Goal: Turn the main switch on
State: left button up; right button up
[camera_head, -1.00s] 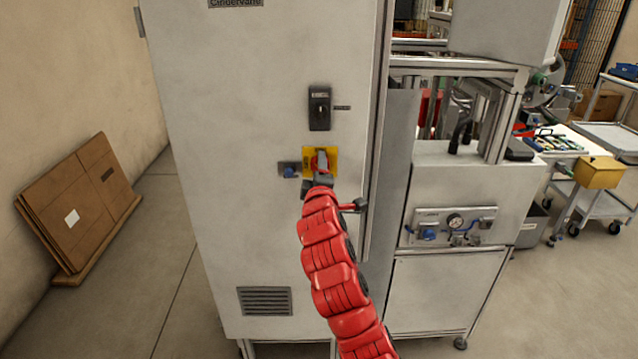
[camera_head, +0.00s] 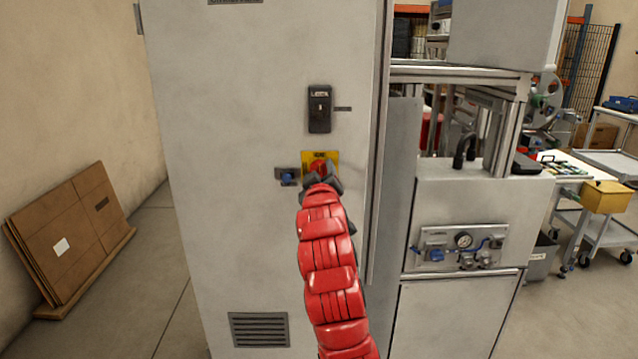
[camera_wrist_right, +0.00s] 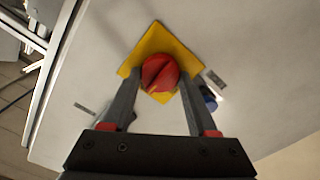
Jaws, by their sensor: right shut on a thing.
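The main switch is a red rotary knob (camera_head: 319,167) on a yellow plate (camera_head: 333,158), on the front of the tall grey cabinet (camera_head: 240,130). In the right wrist view the red knob (camera_wrist_right: 159,73) sits between my two fingers, and the yellow plate (camera_wrist_right: 160,40) looks turned like a diamond. My right gripper (camera_head: 321,181) is at the plate, shut on the knob, with its fingers on either side. The red right arm comes up from below and hides the lower part of the plate in the head view. My left gripper is not in view.
A black handle (camera_head: 319,108) is above the switch. A small blue device (camera_head: 287,178) sits just left of the plate. A machine frame with a gauge panel (camera_head: 458,247) stands to the right. Flat cardboard (camera_head: 70,235) leans on the left wall.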

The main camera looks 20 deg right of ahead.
jog(key=shift+f, duration=0.1)
dwell(0.5)
jog(key=o, duration=1.4)
jog(key=shift+b+v, duration=4.2)
jog(key=shift+v, duration=4.45)
jog(key=shift+w, duration=0.1)
